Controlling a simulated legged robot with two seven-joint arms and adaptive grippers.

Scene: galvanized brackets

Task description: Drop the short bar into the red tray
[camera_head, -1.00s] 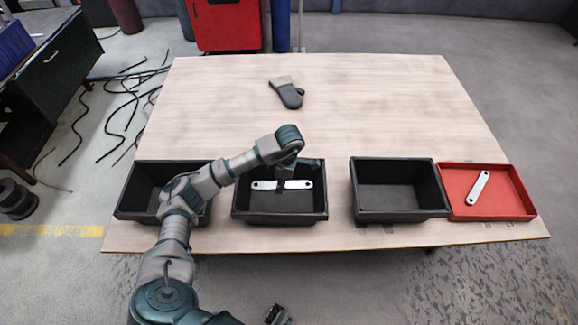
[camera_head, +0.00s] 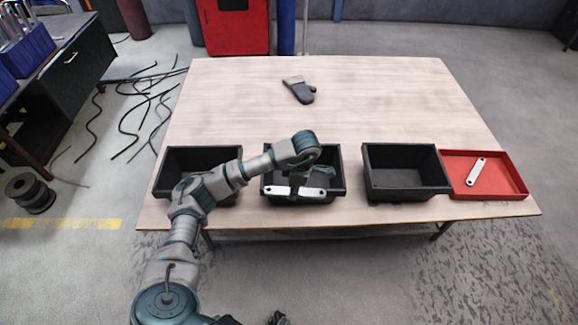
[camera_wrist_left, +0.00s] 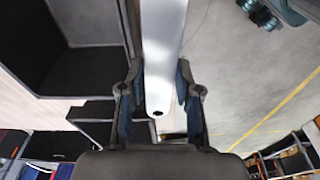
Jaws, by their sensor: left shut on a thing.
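My left gripper (camera_head: 294,192) is shut on a pale metal bar (camera_head: 277,191) with rounded, holed ends. It holds the bar crosswise at the near rim of the second black bin from the left (camera_head: 339,184). In the left wrist view the bar (camera_wrist_left: 165,45) runs between the two fingers (camera_wrist_left: 157,120), with a hole near its end. A second pale bar (camera_head: 476,171), looking shorter, lies slanted in the red tray (camera_head: 507,190) at the table's right end. A dark piece at the bottom edge (camera_head: 276,318) may be my right gripper; its jaws cannot be made out.
Another black bin (camera_head: 204,156) stands at the left, partly behind my left arm. A third black bin (camera_head: 405,191) stands between the held bar and the red tray. A dark glove (camera_head: 299,90) lies far back. The middle of the table (camera_head: 390,105) is clear.

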